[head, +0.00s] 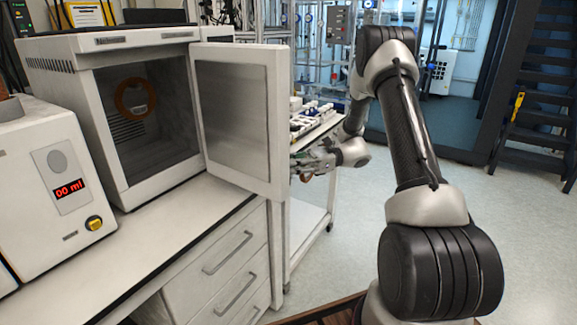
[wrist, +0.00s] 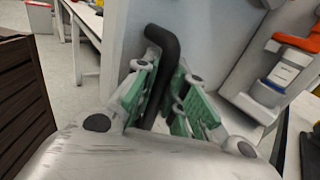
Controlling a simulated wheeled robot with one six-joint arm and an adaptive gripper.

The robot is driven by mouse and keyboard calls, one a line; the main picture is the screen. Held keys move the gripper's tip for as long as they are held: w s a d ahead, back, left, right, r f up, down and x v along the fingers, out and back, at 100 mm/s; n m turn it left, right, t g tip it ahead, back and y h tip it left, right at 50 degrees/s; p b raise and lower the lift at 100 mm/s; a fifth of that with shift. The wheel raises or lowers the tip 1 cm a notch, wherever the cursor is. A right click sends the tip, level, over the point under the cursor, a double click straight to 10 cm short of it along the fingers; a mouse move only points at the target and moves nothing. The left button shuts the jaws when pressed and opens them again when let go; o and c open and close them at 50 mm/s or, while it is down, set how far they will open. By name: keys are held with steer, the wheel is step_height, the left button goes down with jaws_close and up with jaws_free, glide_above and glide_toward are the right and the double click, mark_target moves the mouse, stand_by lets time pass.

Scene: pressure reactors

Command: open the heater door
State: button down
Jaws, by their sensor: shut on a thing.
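The heater (head: 125,100) is a white box on the bench at the left in the head view. Its door (head: 240,110) stands swung open toward the right, with the dark interior and a brown ring inside showing. My gripper (head: 307,168) is at the door's outer edge, partly hidden behind it. In the wrist view, a black bar handle (wrist: 162,55) on the pale door panel (wrist: 205,40) runs between the green fingers. My gripper (wrist: 160,97) is shut on this handle.
A white device with a red display (head: 68,190) stands on the bench in front of the heater. Drawers (head: 225,260) are below the bench. A white cart (head: 310,215) stands behind the door. The floor at the right (head: 535,235) is clear.

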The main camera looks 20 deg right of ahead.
steer(key=c, duration=1.5)
jaws_free()
steer(key=shift+o, duration=0.2)
steer(key=shift+d, duration=0.15)
steer(key=d, duration=1.1)
steer(key=shift+d, duration=0.4)
steer(key=shift+s, duration=0.1)
